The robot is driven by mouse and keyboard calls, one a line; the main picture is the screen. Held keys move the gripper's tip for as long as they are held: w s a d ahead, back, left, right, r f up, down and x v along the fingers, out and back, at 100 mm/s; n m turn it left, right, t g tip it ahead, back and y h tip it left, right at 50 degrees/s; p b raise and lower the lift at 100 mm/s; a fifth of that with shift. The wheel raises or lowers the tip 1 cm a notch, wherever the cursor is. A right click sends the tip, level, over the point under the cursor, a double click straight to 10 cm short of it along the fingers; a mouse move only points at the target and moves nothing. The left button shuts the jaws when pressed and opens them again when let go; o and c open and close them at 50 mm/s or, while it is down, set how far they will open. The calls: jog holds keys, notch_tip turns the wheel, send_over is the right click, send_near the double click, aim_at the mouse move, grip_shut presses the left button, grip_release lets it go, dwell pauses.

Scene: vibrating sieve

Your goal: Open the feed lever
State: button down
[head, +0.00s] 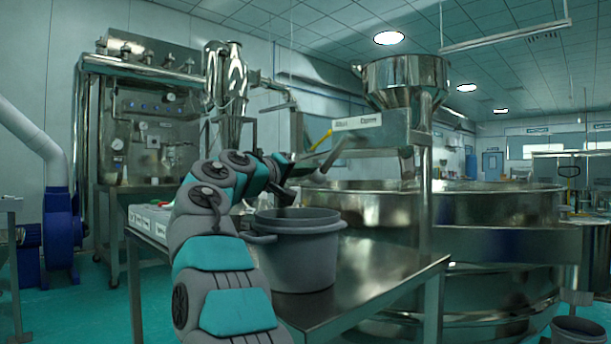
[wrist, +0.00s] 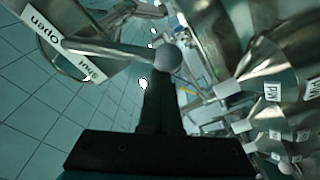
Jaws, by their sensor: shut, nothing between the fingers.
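The feed lever (wrist: 115,48) is a steel rod with a pale ball knob (wrist: 167,58) in the wrist view. Its rod runs left to a white label plate (wrist: 62,45) marked Open and Shut. That plate also shows in the head view (head: 357,123) under the steel feed hopper (head: 403,80). My gripper (wrist: 160,82) is shut and empty, with its dark fingertips right at the knob. I cannot tell whether they touch it.
A grey lidded-looking pot (head: 295,255) stands on the steel table (head: 375,290) below my arm. The large round steel sieve (head: 490,210) fills the right. A control cabinet (head: 150,125) and blue blower (head: 62,235) stand left. Labelled steel cones (wrist: 265,80) show right in the wrist view.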

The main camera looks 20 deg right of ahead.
jog(key=shift+s+f+b, duration=0.1)
jog(key=shift+f+b, duration=0.2)
jog(key=shift+s+d+f+n+b, duration=0.1)
jog(key=shift+s+f+n+b, duration=0.2)
jog(key=shift+f+n, duration=0.3)
jog(key=shift+s+d+f+n+b, duration=0.1)
jog(key=shift+s+f+n+b, duration=0.25)
jog(key=shift+n, duration=0.35)
jog(key=shift+w, duration=0.15)
